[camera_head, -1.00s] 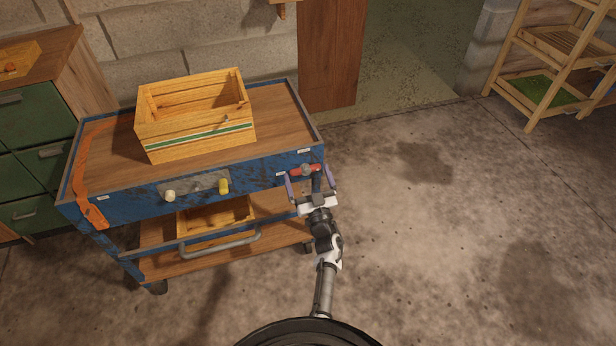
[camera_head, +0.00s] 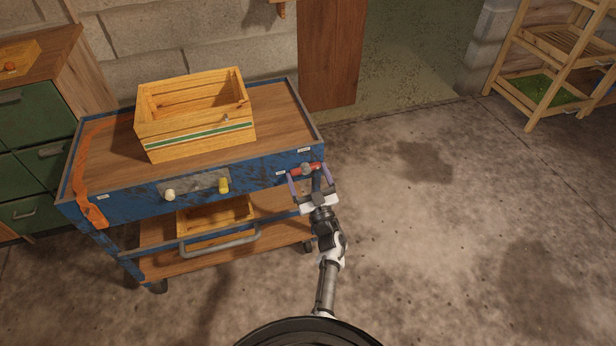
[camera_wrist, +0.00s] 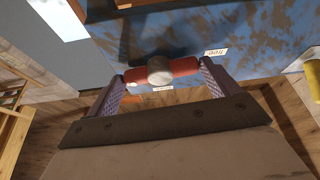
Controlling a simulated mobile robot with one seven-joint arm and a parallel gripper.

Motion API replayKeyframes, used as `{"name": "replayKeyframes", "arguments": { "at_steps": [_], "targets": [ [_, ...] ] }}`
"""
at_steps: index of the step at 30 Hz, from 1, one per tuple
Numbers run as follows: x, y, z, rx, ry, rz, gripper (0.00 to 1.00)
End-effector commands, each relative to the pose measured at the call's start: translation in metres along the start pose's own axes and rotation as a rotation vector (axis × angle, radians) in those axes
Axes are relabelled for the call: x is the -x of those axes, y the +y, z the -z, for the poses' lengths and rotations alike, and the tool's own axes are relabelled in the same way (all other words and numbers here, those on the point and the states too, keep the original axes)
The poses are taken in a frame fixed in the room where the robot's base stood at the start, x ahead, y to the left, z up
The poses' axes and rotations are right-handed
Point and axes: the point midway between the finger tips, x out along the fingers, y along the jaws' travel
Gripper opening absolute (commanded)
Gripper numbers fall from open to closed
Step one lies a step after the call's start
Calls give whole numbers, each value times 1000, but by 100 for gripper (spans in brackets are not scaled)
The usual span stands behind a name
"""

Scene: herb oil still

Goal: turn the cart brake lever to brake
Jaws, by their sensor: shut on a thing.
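The blue cart (camera_head: 130,205) stands at the left of the head view. Its brake lever (camera_head: 305,169), a short red bar with a grey round hub, sits on the front panel near the right corner. In the wrist view the lever (camera_wrist: 187,68) lies roughly crosswise between my fingers. My gripper (camera_head: 308,176) is shut on the lever, one finger at each end of the bar; it also shows in the wrist view (camera_wrist: 162,80). A small white label (camera_wrist: 215,52) reading "free" is near the lever's right end. A second label (camera_wrist: 162,87) below the hub is too small to read.
A wooden crate (camera_head: 200,143) stands on the cart top beside an orange strap (camera_head: 88,190). The front panel has a white knob (camera_head: 169,195) and a yellow knob (camera_head: 223,186), with a grey handle (camera_head: 222,245) below. The floor (camera_head: 430,230) to the right is clear.

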Motion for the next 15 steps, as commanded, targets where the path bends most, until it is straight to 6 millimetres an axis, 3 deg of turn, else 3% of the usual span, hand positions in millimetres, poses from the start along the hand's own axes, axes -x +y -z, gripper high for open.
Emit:
{"name": "replayKeyframes", "arguments": {
  "at_steps": [15],
  "targets": [
    [0,5,2,424,0,175,64]
  ]
}}
